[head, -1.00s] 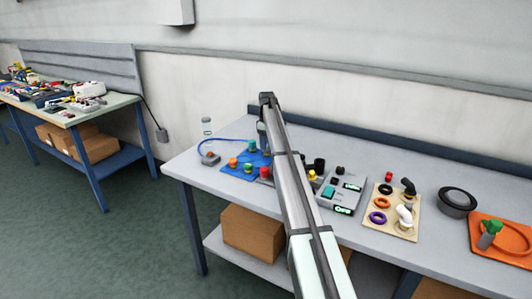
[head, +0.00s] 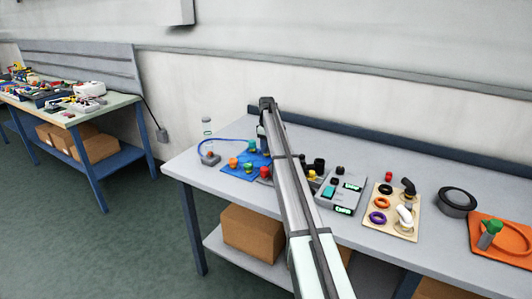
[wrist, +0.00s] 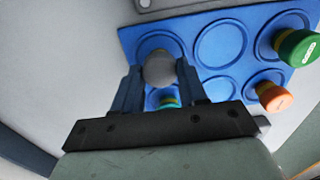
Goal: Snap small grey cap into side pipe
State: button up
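The small grey cap (wrist: 160,68) has a rounded top and shows between my fingertips in the wrist view, in front of a round recess of the blue tray (wrist: 202,75). My gripper (wrist: 160,72) points down over this tray, with one finger on each side of the cap. The fingers lie close against its sides; whether they press on it cannot be told. Whether the cap rests in the tray is also unclear. In the head view my gripper (head: 264,148) is at the tray's back right, partly hidden by my arm. I cannot make out the side pipe.
A green cap (wrist: 298,47) and an orange cap (wrist: 273,97) stand in the tray to the right. A teal and yellow cap (wrist: 166,98) shows between my fingers. A grey device (head: 341,194), a beige board (head: 381,224) and an orange tray (head: 510,252) are farther right.

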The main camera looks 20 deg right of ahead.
jog(key=c, duration=0.5)
jog(key=shift+o, duration=0.2)
jog(key=shift+r, duration=0.15)
jog(key=shift+r, duration=2.35)
